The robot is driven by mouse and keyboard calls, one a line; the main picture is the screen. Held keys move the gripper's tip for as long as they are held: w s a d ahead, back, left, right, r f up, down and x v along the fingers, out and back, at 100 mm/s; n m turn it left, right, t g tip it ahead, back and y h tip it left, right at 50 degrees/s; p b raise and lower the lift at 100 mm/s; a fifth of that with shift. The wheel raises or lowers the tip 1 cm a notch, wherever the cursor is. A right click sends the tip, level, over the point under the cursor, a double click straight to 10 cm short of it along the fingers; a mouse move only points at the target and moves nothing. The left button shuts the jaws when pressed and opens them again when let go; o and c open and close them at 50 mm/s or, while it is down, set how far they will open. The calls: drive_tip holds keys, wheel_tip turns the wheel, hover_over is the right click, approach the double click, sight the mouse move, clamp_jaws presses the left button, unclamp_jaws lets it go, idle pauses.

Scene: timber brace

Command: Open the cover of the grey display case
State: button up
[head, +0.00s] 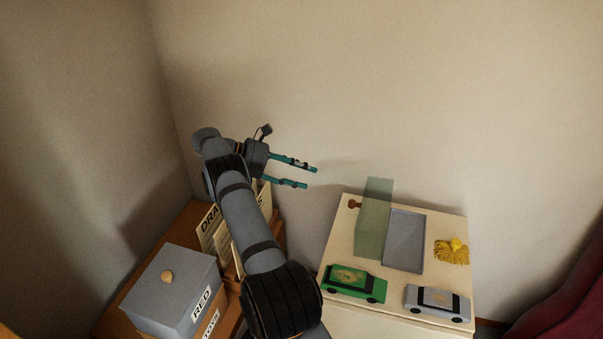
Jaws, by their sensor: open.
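The grey display case has a flat grey base (404,252) on the cream cabinet top. Its see-through greenish cover (375,215) stands up along the base's left side, and the base looks uncovered. A small brown knob (354,204) shows just left of the cover; I cannot tell whether it is fixed to the cover. My gripper (309,177) is up and to the left of the cover, apart from it. Its two teal fingers point right, spread apart, with nothing between them.
A green toy car (354,283) and a silver toy car (437,302) stand at the cabinet's front. A yellow tassel-like thing (451,252) lies right of the base. A grey lidded box (172,290) and a paper holder (214,232) are at left. A wall is behind.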

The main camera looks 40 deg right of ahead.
wheel_tip(320, 180, up, 9)
drive_tip(key=p, duration=0.8)
wheel_tip(320, 180, down, 10)
drive_tip(key=b, duration=0.9)
drive_tip(key=shift+b, duration=0.3)
